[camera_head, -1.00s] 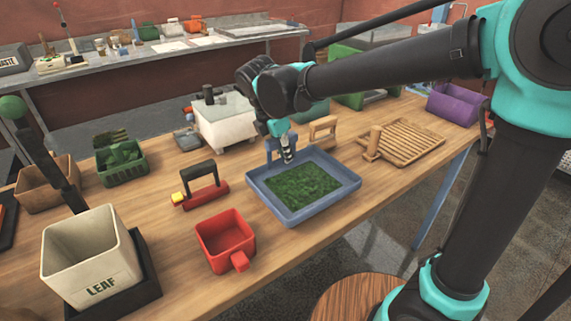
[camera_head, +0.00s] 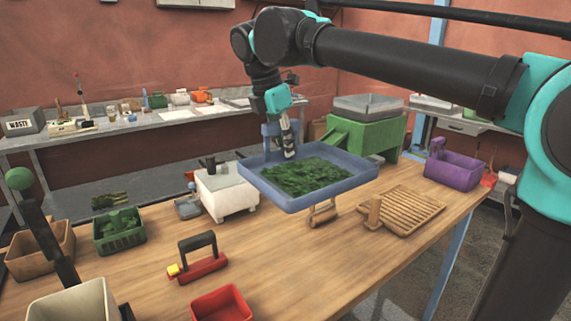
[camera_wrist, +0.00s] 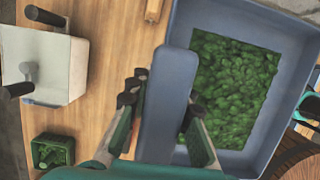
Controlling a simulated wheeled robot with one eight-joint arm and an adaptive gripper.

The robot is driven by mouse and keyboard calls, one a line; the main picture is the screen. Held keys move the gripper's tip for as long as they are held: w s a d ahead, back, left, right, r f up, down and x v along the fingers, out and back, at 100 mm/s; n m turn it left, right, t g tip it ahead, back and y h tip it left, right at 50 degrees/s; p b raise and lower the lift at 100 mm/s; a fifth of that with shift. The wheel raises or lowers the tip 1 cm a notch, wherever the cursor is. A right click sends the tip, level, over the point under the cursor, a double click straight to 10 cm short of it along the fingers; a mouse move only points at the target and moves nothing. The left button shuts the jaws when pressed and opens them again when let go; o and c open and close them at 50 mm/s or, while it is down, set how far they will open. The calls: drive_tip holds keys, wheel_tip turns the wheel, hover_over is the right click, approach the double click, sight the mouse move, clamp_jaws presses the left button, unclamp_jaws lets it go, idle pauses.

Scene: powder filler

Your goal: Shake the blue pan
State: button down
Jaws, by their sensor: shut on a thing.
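The blue pan (camera_head: 300,207) is a shallow, square-cornered tray with green leaves (camera_head: 308,176) spread over its floor. It hangs in the air above the wooden table, roughly level. My gripper (camera_head: 289,148) is shut on the pan's handle at its far side in the head view. In the wrist view my gripper (camera_wrist: 162,118) has its fingers on both sides of the blue handle (camera_wrist: 168,90). The pan (camera_wrist: 178,28) fills the right of that view, and its leaves (camera_wrist: 232,85) lie in a patch inside the walls.
A white box machine (camera_head: 228,196) stands left of the pan. A wooden slatted rack (camera_head: 408,212) and a purple bin (camera_head: 454,172) are to the right. A red-based tool with a black handle (camera_head: 200,262), a red scoop (camera_head: 222,305) and a green basket (camera_head: 119,232) stand on the table (camera_head: 290,270).

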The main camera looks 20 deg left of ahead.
drive_tip(key=shift+r, duration=3.8)
drive_tip(key=a, duration=0.5)
drive_tip(key=shift+d, duration=2.5)
